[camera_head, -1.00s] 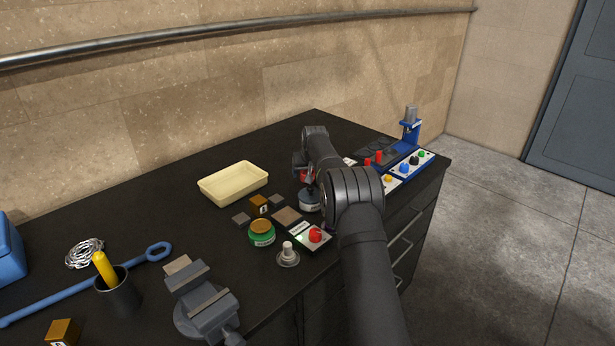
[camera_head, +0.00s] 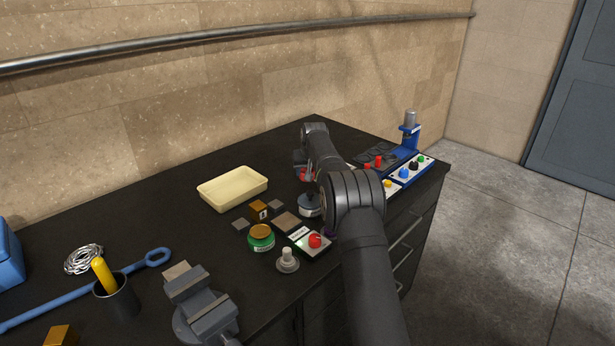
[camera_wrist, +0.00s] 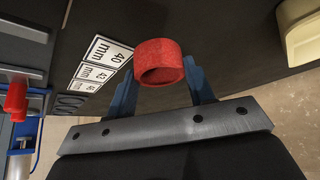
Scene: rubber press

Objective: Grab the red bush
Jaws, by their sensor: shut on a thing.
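The red bush (camera_wrist: 160,62) is a short hollow ring, held between the two blue fingers of my gripper (camera_wrist: 160,78) in the wrist view. The fingers press on its left and right sides, and its open bore faces the camera. It appears held above the dark bench top. In the head view, a small red part of the bush (camera_head: 303,174) shows at my gripper (camera_head: 301,167), mostly hidden by my arm.
White size labels (camera_wrist: 101,62) lie on the bench near the bush. A blue press (camera_head: 410,132) with other red pieces stands at the right end.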

